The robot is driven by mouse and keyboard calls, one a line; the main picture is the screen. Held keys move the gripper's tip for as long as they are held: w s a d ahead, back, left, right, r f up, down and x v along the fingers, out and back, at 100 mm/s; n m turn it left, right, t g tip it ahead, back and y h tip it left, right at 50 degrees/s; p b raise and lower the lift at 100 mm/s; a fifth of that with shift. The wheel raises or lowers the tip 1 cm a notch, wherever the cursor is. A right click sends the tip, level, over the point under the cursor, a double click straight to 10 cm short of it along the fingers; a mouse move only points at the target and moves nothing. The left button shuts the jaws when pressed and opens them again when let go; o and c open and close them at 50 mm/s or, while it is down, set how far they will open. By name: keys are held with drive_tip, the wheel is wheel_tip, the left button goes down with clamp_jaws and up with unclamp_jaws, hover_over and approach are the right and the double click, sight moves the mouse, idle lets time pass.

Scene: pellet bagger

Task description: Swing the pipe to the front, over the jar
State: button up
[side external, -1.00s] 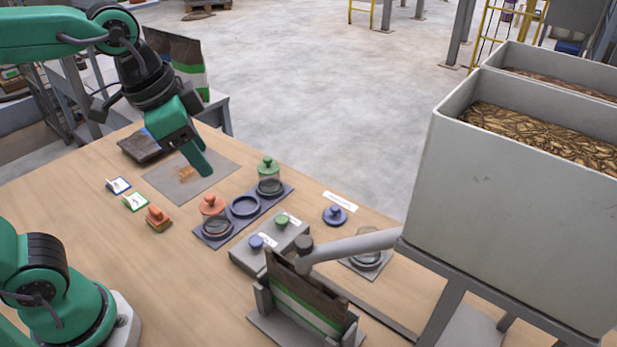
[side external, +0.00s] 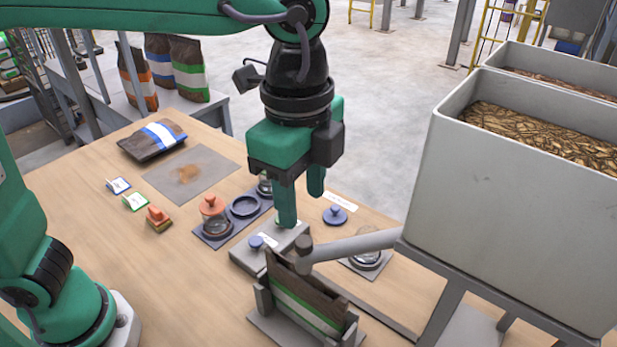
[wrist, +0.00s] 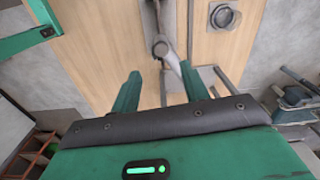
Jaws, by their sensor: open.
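The grey pipe (side external: 352,245) runs from the hopper frame to a spout above an open brown, white and green bag (side external: 305,302) in a holder. The jar (side external: 367,259) stands on a small grey plate just behind the pipe, which partly hides it. My gripper (side external: 301,208) is open and empty, pointing down above the grey button box, behind and above the spout and apart from it. In the wrist view, the pipe (wrist: 171,57) shows between and beyond the fingers of my gripper (wrist: 160,73). The jar (wrist: 223,17) is at the upper right there.
The big grey hopper (side external: 520,180) with pellets fills the right. The button box (side external: 268,250) is under my gripper. A bag (side external: 152,140) lies at the table's far left.

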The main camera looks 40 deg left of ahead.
sight(304, 241)
drive_tip(key=shift+w+f, duration=0.15)
drive_tip(key=shift+f, duration=3.75)
clamp_jaws()
